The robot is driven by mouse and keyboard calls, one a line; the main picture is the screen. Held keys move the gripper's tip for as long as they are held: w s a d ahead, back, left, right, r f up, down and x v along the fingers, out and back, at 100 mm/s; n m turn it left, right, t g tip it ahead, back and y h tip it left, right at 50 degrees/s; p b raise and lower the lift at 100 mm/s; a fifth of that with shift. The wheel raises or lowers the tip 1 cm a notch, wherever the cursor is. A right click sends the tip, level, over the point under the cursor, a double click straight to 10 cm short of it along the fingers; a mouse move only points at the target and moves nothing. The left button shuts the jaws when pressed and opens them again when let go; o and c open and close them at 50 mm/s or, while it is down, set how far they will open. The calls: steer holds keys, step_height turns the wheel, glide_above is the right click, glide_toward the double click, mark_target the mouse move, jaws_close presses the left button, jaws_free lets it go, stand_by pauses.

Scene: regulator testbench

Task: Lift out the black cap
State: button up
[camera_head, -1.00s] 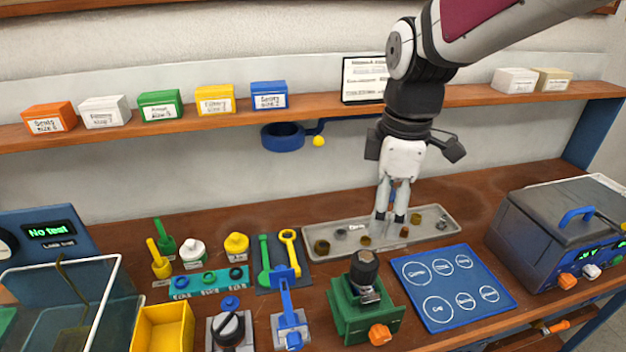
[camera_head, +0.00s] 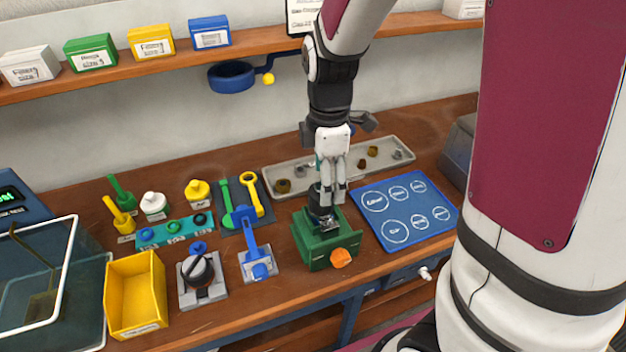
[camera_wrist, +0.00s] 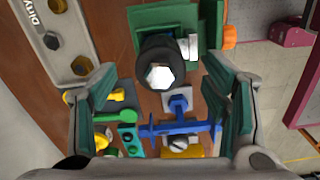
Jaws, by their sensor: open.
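The black cap (camera_wrist: 148,52) is a dark round piece with a bright hex top, seated upright in the green vise (camera_head: 312,247). In the wrist view it lies ahead of my gripper, centred between the two spread fingers. In the head view my gripper (camera_head: 331,200) points down at the vise, and its fingers partly hide the cap (camera_head: 317,193). My gripper is open and holds nothing. I cannot tell whether the fingertips touch the cap. The vise has an orange knob (camera_head: 341,258) at its front.
A blue mat with labelled circles (camera_head: 385,238) lies right of the vise, clear of parts. A grey tray (camera_head: 330,172) with several small parts lies behind. A blue tool stand (camera_head: 256,262), a yellow bin (camera_head: 127,315) and a grey fixture (camera_head: 204,293) stand left of the vise.

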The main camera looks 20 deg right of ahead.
steer(key=f, duration=0.3)
steer(key=shift+a+f, duration=0.25)
steer(key=shift+a, duration=0.15)
steer(key=shift+f, duration=0.6)
steer(key=shift+c, duration=0.5)
steer(key=c, duration=1.2)
